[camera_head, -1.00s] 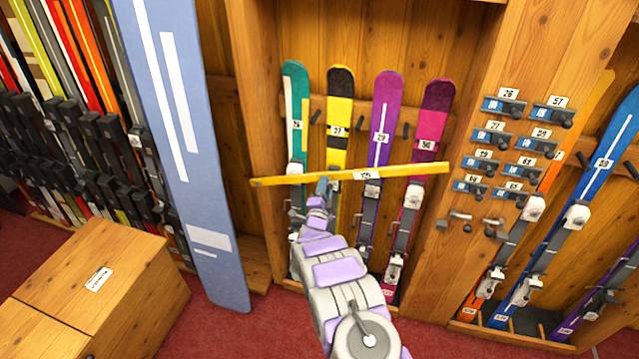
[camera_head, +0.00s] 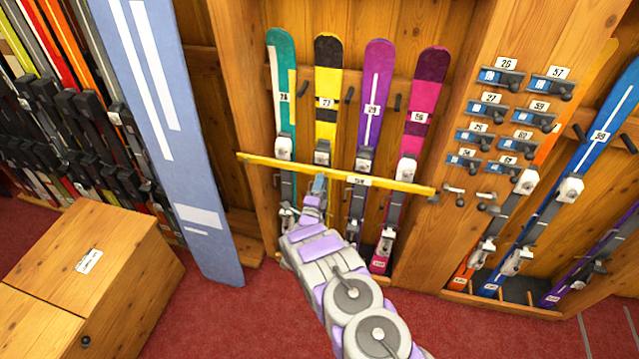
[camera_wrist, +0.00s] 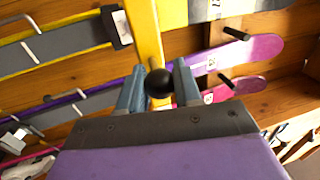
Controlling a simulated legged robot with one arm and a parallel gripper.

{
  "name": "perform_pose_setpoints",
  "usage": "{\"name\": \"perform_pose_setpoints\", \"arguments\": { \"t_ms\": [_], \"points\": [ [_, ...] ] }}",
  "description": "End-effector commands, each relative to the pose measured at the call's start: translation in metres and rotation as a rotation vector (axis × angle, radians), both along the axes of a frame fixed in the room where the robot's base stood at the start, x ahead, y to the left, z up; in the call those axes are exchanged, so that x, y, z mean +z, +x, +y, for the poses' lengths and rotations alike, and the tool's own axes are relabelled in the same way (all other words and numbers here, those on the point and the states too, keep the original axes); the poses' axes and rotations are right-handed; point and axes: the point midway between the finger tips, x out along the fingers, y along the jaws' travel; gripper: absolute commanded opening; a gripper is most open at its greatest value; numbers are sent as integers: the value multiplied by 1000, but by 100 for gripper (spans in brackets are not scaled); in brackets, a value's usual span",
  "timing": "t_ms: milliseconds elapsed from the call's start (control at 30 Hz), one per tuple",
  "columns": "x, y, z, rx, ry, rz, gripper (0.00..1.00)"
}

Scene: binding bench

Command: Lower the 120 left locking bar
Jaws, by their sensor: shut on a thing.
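The yellow locking bar (camera_head: 290,169), with a white number label near its middle, spans the front of the left ski bay in the head view. It tilts slightly, its left end higher than its right. My gripper (camera_head: 319,184) is at the bar, left of the label. In the wrist view my gripper (camera_wrist: 160,82) is shut on a black ball knob (camera_wrist: 160,83), and the yellow bar (camera_wrist: 145,35) runs just behind it. Teal, yellow, purple and pink skis (camera_head: 373,100) stand upright behind the bar.
A tall blue-grey board (camera_head: 160,130) leans at the left of the bay. A wooden box (camera_head: 110,245) stands at lower left. A wooden post (camera_head: 500,35) with several numbered blue holders is on the right, with blue skis (camera_head: 590,160) beyond. Red carpet (camera_head: 230,320) is clear in front.

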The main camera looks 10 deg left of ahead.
Motion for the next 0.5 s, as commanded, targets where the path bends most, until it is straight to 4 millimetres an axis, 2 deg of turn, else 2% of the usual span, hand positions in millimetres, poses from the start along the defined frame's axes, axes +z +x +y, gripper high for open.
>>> {"name": "perform_pose_setpoints", "arguments": {
  "t_ms": [33,133,167,400,500],
  "points": [
    [-8,-2,-1,-1,-5,16,0],
    [-9,-2,-1,0,-7,19,0],
    [-10,-2,-1,0,-8,20,34],
    [-8,-2,-1,0,-7,17,57],
    [-6,-3,-1,0,-6,14,57]
  ]
}}
